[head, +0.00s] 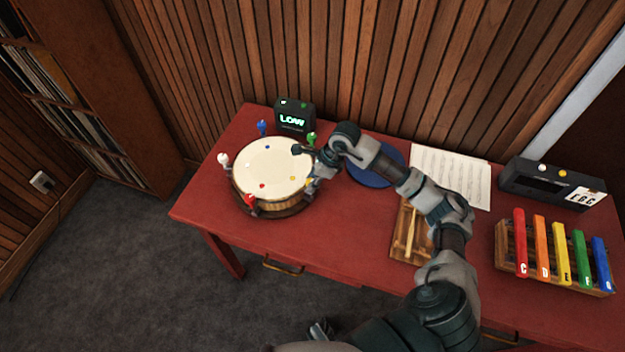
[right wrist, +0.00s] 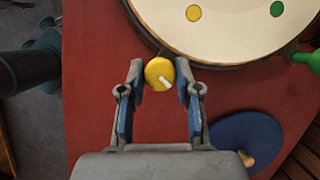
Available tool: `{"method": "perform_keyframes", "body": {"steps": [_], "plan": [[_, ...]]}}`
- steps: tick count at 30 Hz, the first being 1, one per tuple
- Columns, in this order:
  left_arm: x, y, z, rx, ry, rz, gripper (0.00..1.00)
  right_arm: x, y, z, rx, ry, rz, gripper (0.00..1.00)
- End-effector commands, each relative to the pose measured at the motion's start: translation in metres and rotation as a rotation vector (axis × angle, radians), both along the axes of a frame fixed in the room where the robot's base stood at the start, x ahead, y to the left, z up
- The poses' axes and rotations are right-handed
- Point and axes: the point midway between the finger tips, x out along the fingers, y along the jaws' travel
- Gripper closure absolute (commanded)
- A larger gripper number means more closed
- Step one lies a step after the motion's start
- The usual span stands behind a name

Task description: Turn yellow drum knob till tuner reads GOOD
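The round cream-topped drum (head: 272,167) stands on the left of the red table, with coloured knobs around its rim. The yellow knob (right wrist: 160,74), with a white pointer mark, sits at the drum's rim in the right wrist view. In the head view the right gripper (head: 311,184) is at the drum's right edge and partly hides this knob. The tuner (head: 293,118) behind the drum reads LOW in green. A grey part of mine at the bottom edge may be my left gripper (head: 320,329).
A green knob (head: 312,139) is near my right arm; red (head: 251,202), white (head: 223,159) and blue (head: 262,127) knobs surround the drum. A blue disc (head: 372,172), sheet music (head: 449,172), wooden box (head: 407,247), colour-bar xylophone (head: 560,285) and dark device (head: 549,186) lie rightward.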

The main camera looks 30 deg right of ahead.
Motion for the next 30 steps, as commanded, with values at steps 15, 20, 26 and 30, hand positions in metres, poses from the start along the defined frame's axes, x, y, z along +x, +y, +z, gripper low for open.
{"method": "perform_keyframes", "body": {"steps": [15, 20, 26, 30], "plan": [[-0.0020, 0.0000, -0.0011, 0.000, 0.001, -0.001, 0.60, 0.0007, -0.0012, 0.0004, -0.003, -0.003, -0.113, 1.00], [-0.0056, 0.0006, -0.0041, 0.001, 0.008, -0.001, 0.60, 0.0008, -0.0012, 0.0008, -0.002, -0.006, -0.223, 1.00], [-0.0066, 0.0007, -0.0060, 0.001, 0.010, -0.002, 0.60, 0.0005, -0.0006, 0.0010, -0.002, -0.005, -0.358, 1.00], [-0.0036, 0.0004, -0.0053, 0.001, 0.003, -0.002, 0.60, 0.0005, -0.0003, 0.0010, -0.001, -0.005, -0.435, 1.00]]}}
